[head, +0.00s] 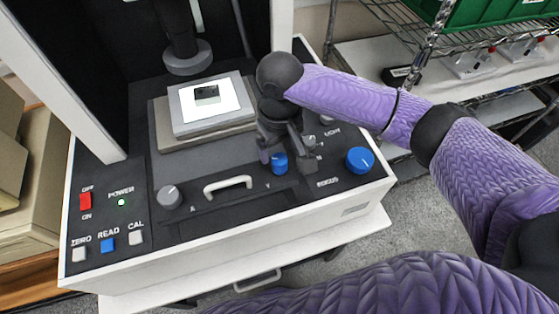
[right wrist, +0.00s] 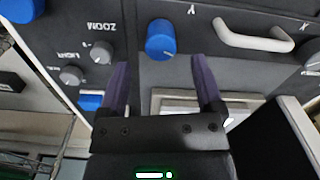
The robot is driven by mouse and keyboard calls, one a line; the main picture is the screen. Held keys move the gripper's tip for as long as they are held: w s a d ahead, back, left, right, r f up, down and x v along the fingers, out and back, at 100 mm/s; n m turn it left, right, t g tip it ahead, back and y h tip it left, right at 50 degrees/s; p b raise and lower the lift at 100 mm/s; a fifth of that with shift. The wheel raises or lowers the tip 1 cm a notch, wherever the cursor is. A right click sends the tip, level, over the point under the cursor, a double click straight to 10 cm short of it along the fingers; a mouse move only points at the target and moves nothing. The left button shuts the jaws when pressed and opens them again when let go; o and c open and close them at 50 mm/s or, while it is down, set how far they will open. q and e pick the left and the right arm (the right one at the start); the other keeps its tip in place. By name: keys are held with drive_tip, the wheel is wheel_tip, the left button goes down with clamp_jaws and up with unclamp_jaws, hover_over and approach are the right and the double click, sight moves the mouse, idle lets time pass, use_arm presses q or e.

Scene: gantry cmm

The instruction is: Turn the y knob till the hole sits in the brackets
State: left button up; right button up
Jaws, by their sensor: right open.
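The y knob (head: 279,163) is a small blue knob on the machine's sloped front panel, above a "Y" label. In the right wrist view the blue y knob (right wrist: 160,40) lies just past the fingertips, between their lines. My right gripper (head: 286,160) is open, with one finger to each side of the knob; I see no finger touching it. It also shows in the right wrist view (right wrist: 158,62). A dark part (head: 207,94) lies on the lit stage (head: 187,127). Its hole is too small to make out, and no brackets show. My left gripper is out of view.
A white handle (head: 228,186) and a grey X knob (head: 169,197) are left of the y knob. A large blue focus knob (head: 360,160) stands to the right. The lens column (head: 187,60) hangs over the stage. A wire rack (head: 450,45) stands at the right.

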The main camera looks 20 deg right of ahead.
sight(280, 159)
wheel_tip(280, 159, down, 6)
drive_tip(key=shift+r+b, duration=0.2)
drive_tip(key=shift+b, duration=0.4)
drive_tip(key=shift+c, duration=0.3)
drive_tip(key=shift+r, duration=0.1)
clamp_jaws()
